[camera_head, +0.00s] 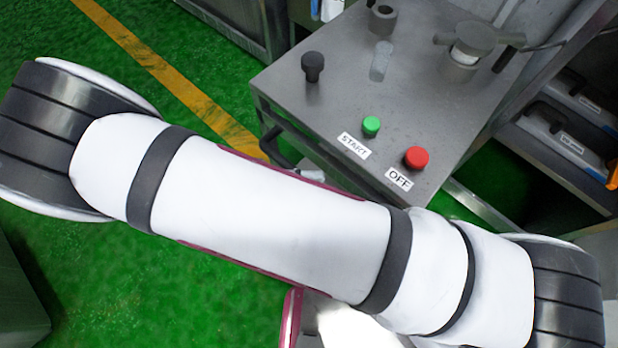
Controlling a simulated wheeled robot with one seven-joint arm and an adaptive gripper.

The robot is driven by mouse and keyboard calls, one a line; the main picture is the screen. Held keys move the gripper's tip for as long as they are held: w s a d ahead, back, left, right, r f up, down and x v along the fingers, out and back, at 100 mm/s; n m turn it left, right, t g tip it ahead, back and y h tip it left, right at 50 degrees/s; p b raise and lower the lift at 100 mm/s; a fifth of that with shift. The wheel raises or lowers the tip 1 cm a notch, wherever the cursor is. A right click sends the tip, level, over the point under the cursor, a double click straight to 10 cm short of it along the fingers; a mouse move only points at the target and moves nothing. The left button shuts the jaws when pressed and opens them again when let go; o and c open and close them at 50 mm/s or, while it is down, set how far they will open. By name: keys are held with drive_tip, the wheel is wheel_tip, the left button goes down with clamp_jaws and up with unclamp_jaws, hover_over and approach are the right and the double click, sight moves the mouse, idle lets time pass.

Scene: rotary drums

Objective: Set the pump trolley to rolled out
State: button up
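A grey steel unit (330,120) with a flat top stands at the upper centre. I cannot tell whether it is the pump trolley; nothing in view is labelled so. A dark handle (275,142) sticks out from its near left side, close behind my arm. On its top are a black knob (312,66), a green button (371,125) labelled START and a red button (416,157) labelled OFF. My white arm link lies across the lower middle of the picture and hides what is behind it. My gripper is out of view.
A round metal fitting (474,42) sits at the unit's back right. Shelves with blue labelled cases (565,142) stand at the right. A steel cabinet (240,18) stands at the top. Green floor (50,30) with a yellow line (160,67) is open at the upper left.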

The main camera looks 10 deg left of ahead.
drive_tip(key=shift+a, duration=0.1)
idle(0.4)
drive_tip(key=v, duration=1.1)
drive_tip(key=shift+a, duration=0.4)
